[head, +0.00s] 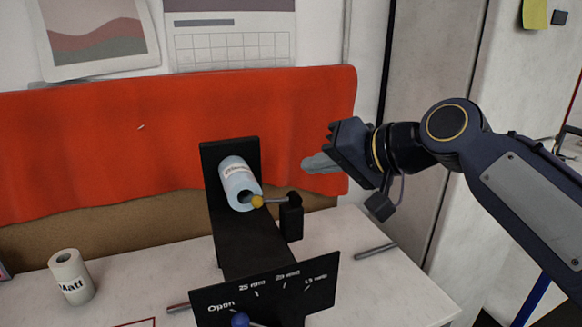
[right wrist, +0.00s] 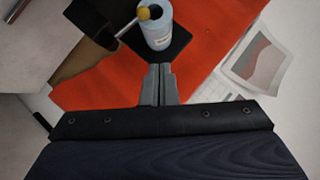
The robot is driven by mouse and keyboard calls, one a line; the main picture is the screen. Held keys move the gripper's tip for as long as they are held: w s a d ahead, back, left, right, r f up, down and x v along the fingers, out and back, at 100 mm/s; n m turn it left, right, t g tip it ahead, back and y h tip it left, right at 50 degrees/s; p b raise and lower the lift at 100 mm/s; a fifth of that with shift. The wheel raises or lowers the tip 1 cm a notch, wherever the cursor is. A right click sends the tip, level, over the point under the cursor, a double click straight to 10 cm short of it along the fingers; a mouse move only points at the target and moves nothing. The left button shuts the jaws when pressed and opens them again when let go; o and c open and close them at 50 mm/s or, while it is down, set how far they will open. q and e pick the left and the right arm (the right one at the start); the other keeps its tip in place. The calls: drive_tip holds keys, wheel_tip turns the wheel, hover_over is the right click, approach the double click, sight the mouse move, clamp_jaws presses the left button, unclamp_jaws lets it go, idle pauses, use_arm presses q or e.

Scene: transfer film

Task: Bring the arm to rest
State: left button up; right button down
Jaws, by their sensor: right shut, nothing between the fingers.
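My right arm (head: 500,160) comes in from the right in the head view. Its gripper (head: 308,164) hangs in the air to the right of the black stand, in front of the red cloth. In the right wrist view the right gripper's fingers (right wrist: 158,72) are together with nothing between them. A pale blue roll (head: 240,184) sits on the black stand (head: 243,245), apart from the gripper. It also shows just beyond the fingertips in the right wrist view (right wrist: 157,30). My left gripper is not in view.
A yellow-tipped lever (head: 258,201) sticks out beside the blue roll. A white roll marked "Matt" (head: 71,277) stands on the white table (head: 130,255) at the left. A black panel (head: 270,292) with an "Open" scale and a blue knob (head: 240,319) is at the front. The red cloth (head: 120,140) hangs behind.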

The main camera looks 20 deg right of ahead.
drive_tip(key=s+a+f+n+g, duration=0.1)
drive_tip(key=s+f+g, duration=0.1)
drive_tip(key=s+f, duration=0.3)
drive_tip(key=s+a+f+n+g+h, duration=0.1)
drive_tip(key=s+f, duration=0.5)
drive_tip(key=f, duration=0.8)
drive_tip(key=s+a+f+n+g, duration=0.1)
drive_tip(key=s+f+g, duration=0.2)
drive_tip(key=s+f, duration=0.3)
wheel_tip(320, 180, down, 4)
drive_tip(key=shift+a+r+n+h, duration=0.1)
drive_tip(key=shift+a+n+h, duration=0.2)
drive_tip(key=shift+a+h, duration=0.1)
